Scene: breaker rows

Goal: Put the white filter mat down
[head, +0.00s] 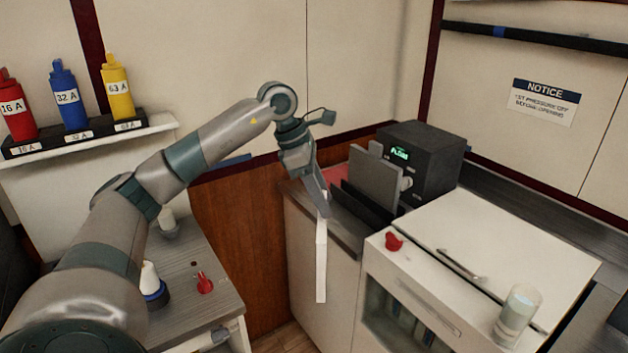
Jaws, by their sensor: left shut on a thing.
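The white filter mat (321,262) shows as a narrow white strip, seen nearly edge-on. It hangs upright from my left gripper (322,208) in front of the cabinet (335,245), below the level of its top. My left gripper points down and is shut on the mat's upper end. The mat's top is partly hidden by the fingers. I cannot tell whether the mat touches the cabinet front. My right gripper is not in view.
A dark box with a green display (418,160) and a grey upright plate (373,180) stand behind the gripper. A white lidded unit (490,250) carries a red knob (393,241) and a clear jar (517,312). A grey counter (190,270) is at left.

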